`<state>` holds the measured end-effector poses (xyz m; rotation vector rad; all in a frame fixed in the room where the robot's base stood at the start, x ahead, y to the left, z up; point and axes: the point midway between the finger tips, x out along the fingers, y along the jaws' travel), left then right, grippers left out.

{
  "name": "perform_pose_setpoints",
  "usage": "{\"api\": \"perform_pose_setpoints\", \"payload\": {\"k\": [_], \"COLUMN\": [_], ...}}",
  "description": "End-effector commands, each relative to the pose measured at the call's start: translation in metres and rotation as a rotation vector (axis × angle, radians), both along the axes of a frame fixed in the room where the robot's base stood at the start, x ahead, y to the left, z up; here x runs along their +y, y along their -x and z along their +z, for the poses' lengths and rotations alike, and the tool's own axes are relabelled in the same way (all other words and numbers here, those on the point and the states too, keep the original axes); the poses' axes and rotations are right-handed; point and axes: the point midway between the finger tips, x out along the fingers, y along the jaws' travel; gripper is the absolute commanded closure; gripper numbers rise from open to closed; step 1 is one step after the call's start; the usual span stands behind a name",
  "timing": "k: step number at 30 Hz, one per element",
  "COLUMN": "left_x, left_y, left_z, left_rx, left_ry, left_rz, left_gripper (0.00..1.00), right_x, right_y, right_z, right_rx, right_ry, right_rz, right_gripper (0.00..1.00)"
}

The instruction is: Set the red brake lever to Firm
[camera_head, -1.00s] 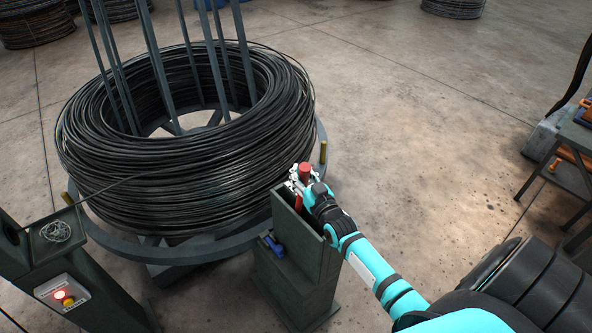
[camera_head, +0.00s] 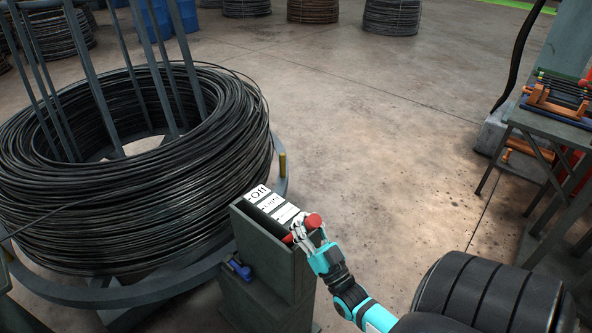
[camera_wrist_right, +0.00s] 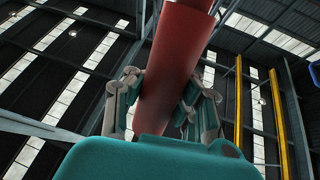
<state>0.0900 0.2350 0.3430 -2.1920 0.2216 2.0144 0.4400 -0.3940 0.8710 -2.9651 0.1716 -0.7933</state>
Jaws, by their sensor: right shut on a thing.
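The red brake lever (camera_head: 314,220) rises from the top of a dark box-shaped stand (camera_head: 277,255) and leans toward its right end. White label plates (camera_head: 264,203) run along the top; one reads "Off", another seems to read "Light", and the plates nearest the lever are too small or covered to read. My right gripper (camera_head: 304,230) is shut around the lever just below its red knob. In the right wrist view the red lever (camera_wrist_right: 175,65) passes between the two fingers (camera_wrist_right: 160,95), which touch its sides. My left gripper is out of view.
A big coil of black wire (camera_head: 130,165) on a round turntable stands left of the stand. A blue object (camera_head: 238,268) sits low on the stand's left side. A tool table (camera_head: 555,125) is at the right. The floor between is clear.

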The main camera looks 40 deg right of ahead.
Motion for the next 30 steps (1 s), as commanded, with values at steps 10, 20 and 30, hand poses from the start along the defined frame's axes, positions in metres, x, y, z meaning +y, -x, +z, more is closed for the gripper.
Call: {"api": "perform_pose_setpoints", "payload": {"k": [10,20,30], "left_x": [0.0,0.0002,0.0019], "left_y": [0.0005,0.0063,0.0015], "left_z": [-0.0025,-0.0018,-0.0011], "left_rx": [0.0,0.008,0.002], "left_ry": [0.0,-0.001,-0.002], "left_rz": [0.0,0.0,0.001], "left_gripper": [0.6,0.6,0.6], "right_x": [0.0061,0.004,0.0037], "right_y": [0.0093,0.0081,0.0109], "right_z": [-0.0226,-0.019,-0.0186], "right_rx": [0.042,0.037,0.034], "right_ry": [-0.014,-0.011,-0.009], "right_rz": [0.005,0.002,0.002], "right_gripper": [0.88,0.45,0.45]}}
